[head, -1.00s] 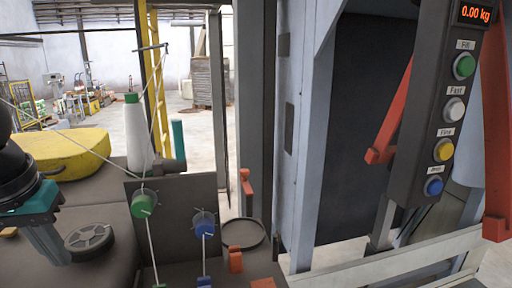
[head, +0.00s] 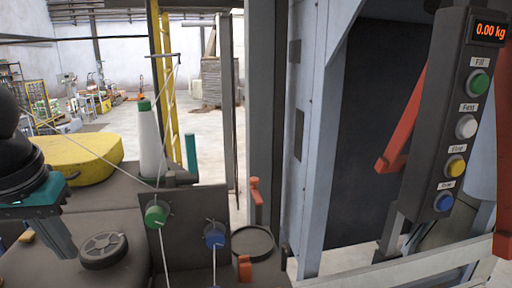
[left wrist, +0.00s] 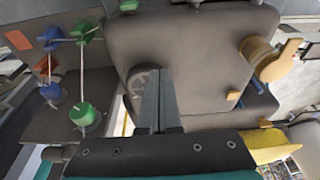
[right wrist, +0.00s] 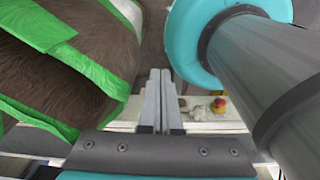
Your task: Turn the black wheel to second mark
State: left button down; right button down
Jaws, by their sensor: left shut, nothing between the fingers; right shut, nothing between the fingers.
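The black wheel (head: 104,250), a small dark spoked handwheel, lies on the grey machine surface at the lower left of the head view. It also shows in the left wrist view (left wrist: 138,88), partly hidden behind the finger. My left gripper (head: 66,252) is shut and empty, pointing down just left of the wheel; I cannot tell whether it touches it. In the left wrist view its fingers (left wrist: 158,74) overlap the wheel's edge. No marks around the wheel can be made out. My right gripper (right wrist: 159,74) is shut and empty, seen only in its wrist view.
A green spool (head: 156,215) and a blue spool (head: 214,235) with cords stand right of the wheel. A white thread cone (head: 151,145) and a yellow block (head: 85,158) are behind. A button panel (head: 458,120) hangs at right. A brown bundle with green straps (right wrist: 60,80) is beside my right gripper.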

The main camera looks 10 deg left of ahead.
pick_arm(q)
jog(key=shift+w+p+v, duration=0.25)
jog(key=shift+p+v, duration=0.4)
jog(key=shift+v, duration=0.55)
jog(key=shift+a+r, duration=0.1)
jog(key=n+p, duration=0.2)
jog(key=n, duration=1.6)
send_near(105, 252)
jog(key=d, duration=0.2)
jog(key=f+b, duration=0.1)
jog(key=f, duration=0.1)
jog(key=f+b, duration=0.2)
jog(key=s+f+b, duration=0.1)
jog(key=f+b, duration=0.1)
jog(key=shift+a+f, duration=0.2)
jog(key=shift+f, duration=0.2)
jog(key=shift+f+b, duration=0.55)
jog(key=shift+b, duration=0.2)
jog(key=shift+w+a+r, duration=0.1)
jog(key=shift+w+a, duration=0.05)
